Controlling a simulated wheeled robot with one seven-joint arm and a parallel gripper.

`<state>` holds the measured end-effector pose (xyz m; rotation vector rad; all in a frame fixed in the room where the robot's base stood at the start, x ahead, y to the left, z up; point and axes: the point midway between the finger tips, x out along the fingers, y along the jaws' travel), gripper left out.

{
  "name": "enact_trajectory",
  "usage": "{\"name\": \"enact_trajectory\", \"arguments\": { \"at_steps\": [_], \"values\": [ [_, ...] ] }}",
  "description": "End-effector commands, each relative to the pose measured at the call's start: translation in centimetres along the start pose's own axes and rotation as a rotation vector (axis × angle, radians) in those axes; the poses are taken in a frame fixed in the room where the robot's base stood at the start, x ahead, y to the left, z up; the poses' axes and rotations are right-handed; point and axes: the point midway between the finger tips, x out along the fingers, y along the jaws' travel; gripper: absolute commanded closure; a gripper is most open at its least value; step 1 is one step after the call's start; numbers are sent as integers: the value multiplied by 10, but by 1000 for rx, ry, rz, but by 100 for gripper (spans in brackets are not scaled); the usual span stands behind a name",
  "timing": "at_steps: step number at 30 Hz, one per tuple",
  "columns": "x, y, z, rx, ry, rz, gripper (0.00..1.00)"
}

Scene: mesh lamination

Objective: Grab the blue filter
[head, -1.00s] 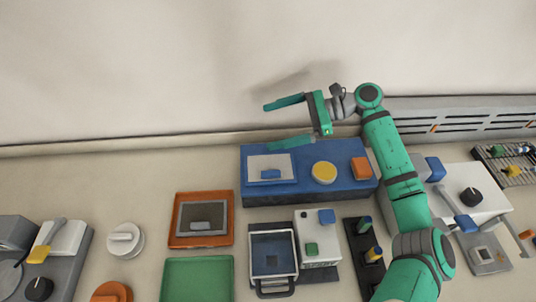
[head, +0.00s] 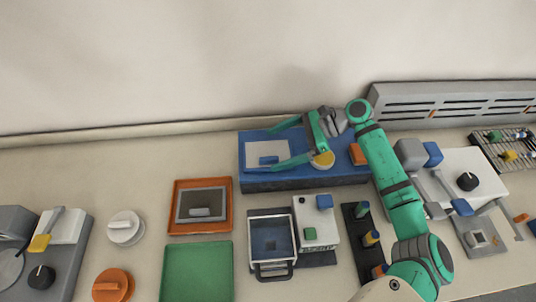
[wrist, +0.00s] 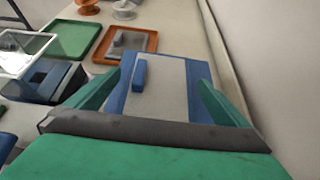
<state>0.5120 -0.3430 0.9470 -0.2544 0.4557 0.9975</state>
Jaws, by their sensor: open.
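The blue filter appears to be the pale flat panel with a blue handle (head: 266,150) lying on the left of a long blue block (head: 312,180). In the wrist view the panel (wrist: 170,90) lies straight ahead, with its blue bar handle (wrist: 139,73) upright in the picture near its left side. My gripper (head: 272,149) is open and empty, its green fingers reaching left over the block. In the wrist view its fingers (wrist: 160,78) stand on either side of the panel. I cannot tell whether they touch it.
On the block, a yellow round piece (head: 323,160) sits beside my gripper and an orange block (head: 357,154) farther right. An orange tray (head: 202,231) and a green tray (head: 196,272) lie front left. The wall is close behind.

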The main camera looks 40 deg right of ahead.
Motion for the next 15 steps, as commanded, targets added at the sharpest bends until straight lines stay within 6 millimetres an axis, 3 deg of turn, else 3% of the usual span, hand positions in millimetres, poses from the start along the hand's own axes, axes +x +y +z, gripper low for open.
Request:
{"name": "enact_trajectory", "arguments": {
  "at_steps": [7,15],
  "values": [
    [35,0,0,-1,-1,3,0],
    [39,-1,0,-1,0,1,0]
  ]
}}
